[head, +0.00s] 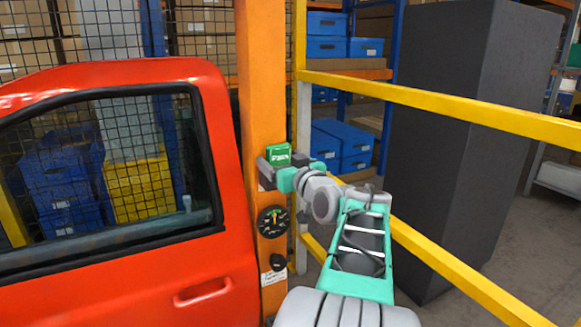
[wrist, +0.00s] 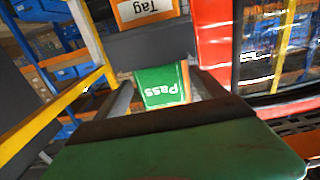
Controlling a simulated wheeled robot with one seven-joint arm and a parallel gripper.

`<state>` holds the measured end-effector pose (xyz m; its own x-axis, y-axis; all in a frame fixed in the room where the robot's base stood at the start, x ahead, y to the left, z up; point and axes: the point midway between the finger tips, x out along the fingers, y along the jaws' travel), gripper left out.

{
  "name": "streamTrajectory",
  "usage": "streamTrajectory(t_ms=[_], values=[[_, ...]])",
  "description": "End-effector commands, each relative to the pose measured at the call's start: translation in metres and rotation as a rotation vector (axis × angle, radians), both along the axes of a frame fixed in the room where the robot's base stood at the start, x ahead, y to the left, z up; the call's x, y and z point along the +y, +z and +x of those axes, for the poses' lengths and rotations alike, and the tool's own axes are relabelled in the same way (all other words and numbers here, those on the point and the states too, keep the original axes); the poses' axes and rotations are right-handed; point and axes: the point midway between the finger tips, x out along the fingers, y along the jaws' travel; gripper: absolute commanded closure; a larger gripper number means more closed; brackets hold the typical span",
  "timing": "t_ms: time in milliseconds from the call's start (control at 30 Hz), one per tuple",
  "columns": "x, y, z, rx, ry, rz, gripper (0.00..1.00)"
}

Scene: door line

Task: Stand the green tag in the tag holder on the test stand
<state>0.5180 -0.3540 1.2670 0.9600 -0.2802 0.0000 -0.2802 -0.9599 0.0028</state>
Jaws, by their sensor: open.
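The green tag (head: 279,153) is upright against the orange test stand (head: 262,100) in the head view. In the wrist view the tag (wrist: 162,86) shows the word "Pass" upside down, between my two fingers. My gripper (head: 274,164) is open around it, with a finger on each side; some gap shows by the left finger.
A dial (head: 273,221) and a black knob (head: 278,262) are lower on the stand. A red car door (head: 120,270) is close on the left. Yellow rails (head: 440,108) and a tall dark cabinet (head: 450,120) are on the right. Shelves with blue boxes (head: 340,142) stand behind.

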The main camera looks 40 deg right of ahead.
Motion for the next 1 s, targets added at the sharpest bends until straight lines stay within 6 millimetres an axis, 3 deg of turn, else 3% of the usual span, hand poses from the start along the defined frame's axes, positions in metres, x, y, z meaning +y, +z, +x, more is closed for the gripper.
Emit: streamTrajectory(t_ms=[300,400,533,667,767,833,900,1000], values=[[0.020,-0.005,-0.078,0.000,-0.009,-0.002,0.19],[0.026,-0.003,-0.096,0.000,-0.007,-0.002,0.19],[0.030,-0.002,-0.108,0.000,-0.005,-0.001,0.19],[0.036,-0.006,-0.105,0.014,0.007,0.006,0.19],[0.060,-0.031,-0.082,0.089,0.048,0.043,0.19],[0.092,-0.063,-0.059,0.191,0.096,0.085,0.19],[0.135,-0.106,-0.041,0.329,0.149,0.132,0.19],[0.203,-0.168,-0.035,0.549,0.213,0.184,0.19]])
